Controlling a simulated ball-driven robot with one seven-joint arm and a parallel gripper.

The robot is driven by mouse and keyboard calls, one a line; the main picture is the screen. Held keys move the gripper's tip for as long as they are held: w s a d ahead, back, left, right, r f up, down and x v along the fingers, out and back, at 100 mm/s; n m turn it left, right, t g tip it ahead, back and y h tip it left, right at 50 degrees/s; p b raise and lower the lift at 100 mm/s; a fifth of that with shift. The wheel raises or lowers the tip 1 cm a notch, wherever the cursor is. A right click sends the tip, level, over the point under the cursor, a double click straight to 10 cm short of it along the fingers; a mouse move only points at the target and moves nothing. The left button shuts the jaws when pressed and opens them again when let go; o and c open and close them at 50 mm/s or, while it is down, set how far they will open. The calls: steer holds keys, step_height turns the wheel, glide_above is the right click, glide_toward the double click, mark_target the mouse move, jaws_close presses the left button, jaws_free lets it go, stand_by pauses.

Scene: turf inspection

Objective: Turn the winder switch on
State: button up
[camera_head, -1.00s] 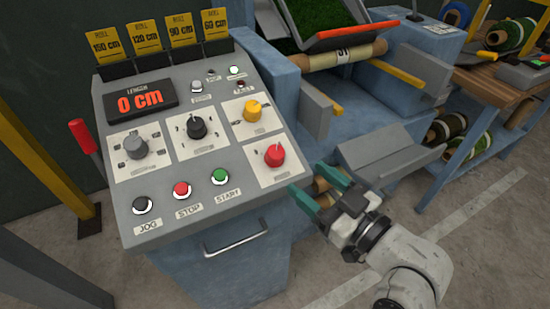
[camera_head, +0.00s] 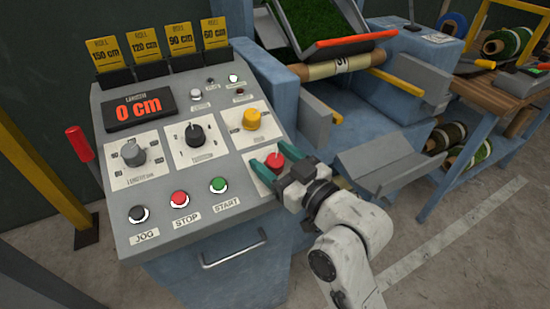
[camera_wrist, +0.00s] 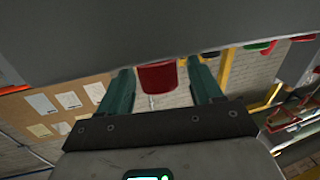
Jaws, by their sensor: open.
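The control panel (camera_head: 125,212) stands at left centre in the head view. A red rotary knob (camera_head: 275,162) sits at its lower right on a white plate; its label is hidden or too small to read. My gripper (camera_head: 269,159) is open, with one green finger on each side of this knob. In the wrist view the red knob (camera_wrist: 157,77) hangs between the two green fingers of my gripper (camera_wrist: 160,68), with a gap visible on both sides. The display (camera_head: 139,108) reads 0 cm.
A yellow knob (camera_head: 251,119), a black knob (camera_head: 195,136) and a grey knob (camera_head: 133,153) are nearby. The JOG, STOP and START (camera_head: 218,185) buttons lie along the front edge, above a metal handle (camera_head: 234,249). A grey tray (camera_head: 390,162) is to the right.

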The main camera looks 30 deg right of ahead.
steer(key=c, duration=1)
steer(key=shift+o, duration=0.2)
steer(key=shift+p, duration=0.3)
steer(key=shift+d+m+h+p, duration=0.15)
steer(key=shift+m+h+p, duration=0.65)
steer(key=shift+m+h, duration=0.1)
steer(key=shift+f+m+h, duration=0.2)
steer(key=shift+m+h, duration=0.4)
steer(key=shift+h, duration=0.2)
steer(key=shift+r+m+h, duration=0.15)
steer(key=shift+m+h, duration=0.25)
steer(key=shift+h, duration=0.1)
steer(key=o, duration=1)
steer(key=shift+c, duration=0.2)
